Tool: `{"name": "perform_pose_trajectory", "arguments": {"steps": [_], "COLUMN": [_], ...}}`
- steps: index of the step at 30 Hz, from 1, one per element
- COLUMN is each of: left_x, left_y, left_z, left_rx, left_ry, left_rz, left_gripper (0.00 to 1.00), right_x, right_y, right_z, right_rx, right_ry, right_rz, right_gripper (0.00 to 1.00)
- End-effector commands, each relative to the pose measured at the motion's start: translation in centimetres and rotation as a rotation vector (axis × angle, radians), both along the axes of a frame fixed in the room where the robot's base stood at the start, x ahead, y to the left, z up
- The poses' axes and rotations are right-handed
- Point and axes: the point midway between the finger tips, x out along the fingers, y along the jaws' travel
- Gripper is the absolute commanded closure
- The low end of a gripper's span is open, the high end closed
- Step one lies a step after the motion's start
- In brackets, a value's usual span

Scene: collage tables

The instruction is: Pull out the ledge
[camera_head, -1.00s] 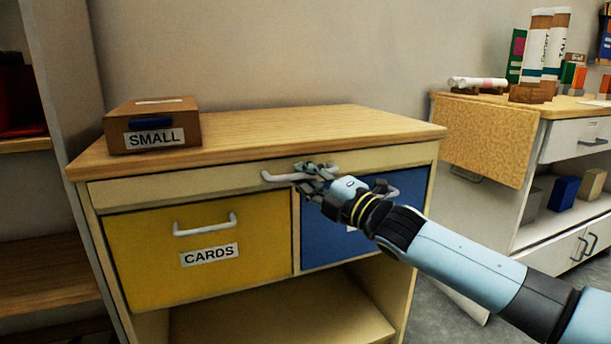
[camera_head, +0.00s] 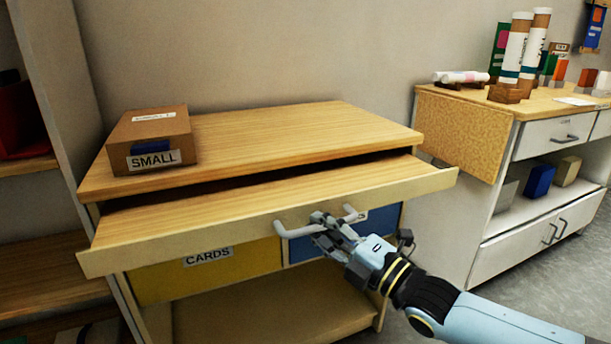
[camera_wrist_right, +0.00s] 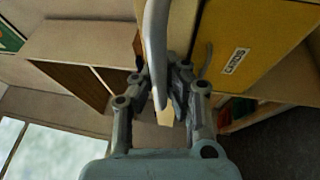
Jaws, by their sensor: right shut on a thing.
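The ledge (camera_head: 190,213) is a wooden pull-out board under the cabinet top. It stands partly out toward me, with a dark gap between it and the top. Its light grey bar handle (camera_head: 296,231) is on the front edge. My right gripper (camera_head: 322,224) is shut on the handle near its middle. In the right wrist view the handle (camera_wrist_right: 155,45) runs between the fingers of my right gripper (camera_wrist_right: 162,92). My left gripper is not in view.
A brown box labelled SMALL (camera_head: 151,138) sits on the cabinet top (camera_head: 300,130). Below the ledge are a yellow CARDS drawer (camera_head: 205,276) and a blue drawer (camera_head: 382,219). A white cabinet (camera_head: 478,225) with rolled tubes on top stands at right.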

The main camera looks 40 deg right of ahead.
Motion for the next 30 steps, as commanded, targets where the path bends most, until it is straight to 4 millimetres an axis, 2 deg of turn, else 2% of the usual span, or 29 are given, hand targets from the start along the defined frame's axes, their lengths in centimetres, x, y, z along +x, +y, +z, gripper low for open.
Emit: {"name": "perform_pose_trajectory", "arguments": {"steps": [1, 3, 9, 12, 19, 30], "left_x": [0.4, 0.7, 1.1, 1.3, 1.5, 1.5], "left_y": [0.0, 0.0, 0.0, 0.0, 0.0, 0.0], "left_z": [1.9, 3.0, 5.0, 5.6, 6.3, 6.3], "left_rx": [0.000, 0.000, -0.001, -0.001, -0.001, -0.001], "left_ry": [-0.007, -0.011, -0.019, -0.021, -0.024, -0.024], "left_rz": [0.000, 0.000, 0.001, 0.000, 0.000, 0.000], "left_gripper": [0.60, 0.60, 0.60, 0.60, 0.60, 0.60], "right_x": [-1.7, -3.8, -8.9, -10.7, -13.1, -13.5], "right_y": [0.4, 0.9, 2.2, 2.6, 3.2, 3.3], "right_z": [0.9, 0.8, 0.5, 0.4, 0.2, 0.1], "right_rx": [0.007, 0.006, 0.005, 0.004, 0.004, 0.004], "right_ry": [0.001, 0.000, -0.002, -0.003, -0.007, -0.006], "right_rz": [-0.001, 0.000, 0.000, 0.001, 0.001, 0.002], "right_gripper": [1.00, 1.00, 1.00, 1.00, 1.00, 1.00]}}
